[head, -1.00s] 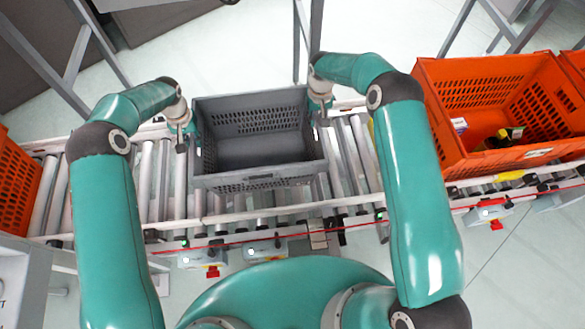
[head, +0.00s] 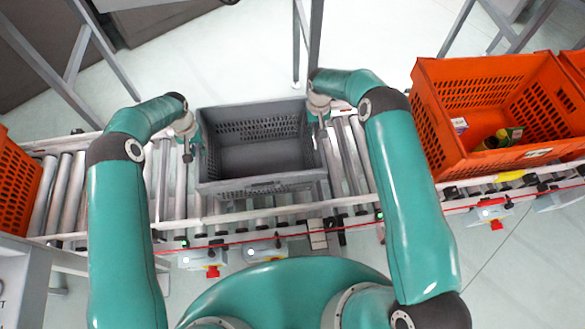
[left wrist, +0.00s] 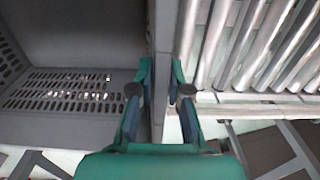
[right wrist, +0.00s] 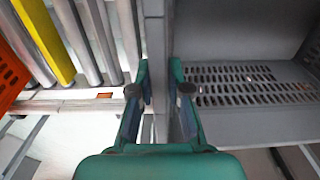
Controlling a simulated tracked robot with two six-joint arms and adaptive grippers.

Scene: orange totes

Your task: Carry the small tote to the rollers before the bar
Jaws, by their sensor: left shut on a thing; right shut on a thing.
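The small tote (head: 258,187) is grey, with slotted walls, and looks empty. It is over the roller conveyor (head: 62,190) in the middle of the head view; I cannot tell whether it touches the rollers. My left gripper (head: 196,145) is shut on the tote's left wall, and the left wrist view shows its fingers (left wrist: 155,95) on both sides of that wall. My right gripper (head: 318,120) is shut on the right wall, with its fingers (right wrist: 160,95) on both sides in the right wrist view. The bar cannot be made out for certain.
A large orange tote (head: 432,125) with a few small items stands on the conveyor to the right. Another orange tote (head: 15,190) is at the left edge. Bare rollers show on both sides of the grey tote. Grey metal posts (head: 316,40) stand behind it.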

